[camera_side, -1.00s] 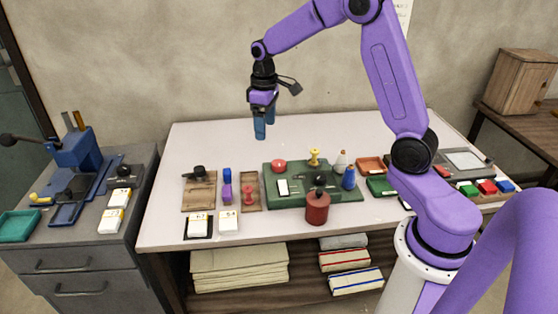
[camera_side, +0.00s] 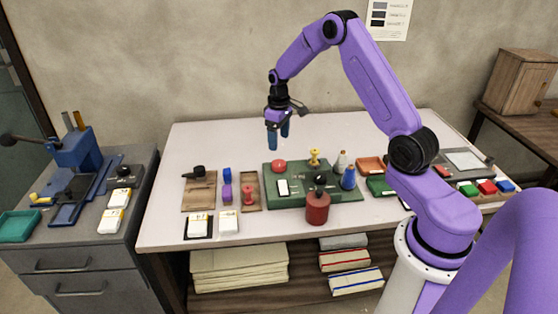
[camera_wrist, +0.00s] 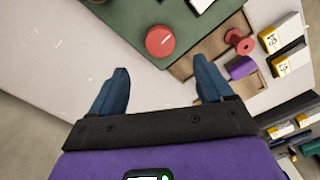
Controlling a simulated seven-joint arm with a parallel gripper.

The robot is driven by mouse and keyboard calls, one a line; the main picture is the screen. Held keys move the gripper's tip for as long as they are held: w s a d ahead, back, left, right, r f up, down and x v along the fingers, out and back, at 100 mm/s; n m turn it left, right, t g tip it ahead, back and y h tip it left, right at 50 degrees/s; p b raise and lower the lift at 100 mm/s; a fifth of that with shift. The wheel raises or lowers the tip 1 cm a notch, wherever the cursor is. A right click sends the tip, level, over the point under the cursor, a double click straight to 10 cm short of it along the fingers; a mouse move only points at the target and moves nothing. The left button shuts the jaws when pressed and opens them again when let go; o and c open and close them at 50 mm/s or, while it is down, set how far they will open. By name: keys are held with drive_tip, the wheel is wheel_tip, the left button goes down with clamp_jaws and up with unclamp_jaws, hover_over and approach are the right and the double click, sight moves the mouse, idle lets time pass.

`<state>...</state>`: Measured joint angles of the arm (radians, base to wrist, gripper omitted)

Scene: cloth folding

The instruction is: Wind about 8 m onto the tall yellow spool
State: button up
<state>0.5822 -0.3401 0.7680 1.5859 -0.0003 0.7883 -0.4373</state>
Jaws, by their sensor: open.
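A small yellow spool-shaped piece (camera_side: 314,157) stands upright near the back edge of the green board (camera_side: 270,196). It is the only yellow spool shape that I can make out, and I see no thread on it at this size. My gripper (camera_side: 278,140) is open and empty, pointing down above the table, to the left of the yellow piece and behind the board. In the wrist view my gripper (camera_wrist: 162,68) has its blue fingers wide apart with bare table between them. A red round piece (camera_wrist: 160,41) lies on the board just beyond the fingers.
The table's back is clear.

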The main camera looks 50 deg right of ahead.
sight(279, 162)
wheel_tip(279, 162, down, 10)
drive_tip(key=shift+r, duration=0.25)
drive_tip(key=c, duration=1)
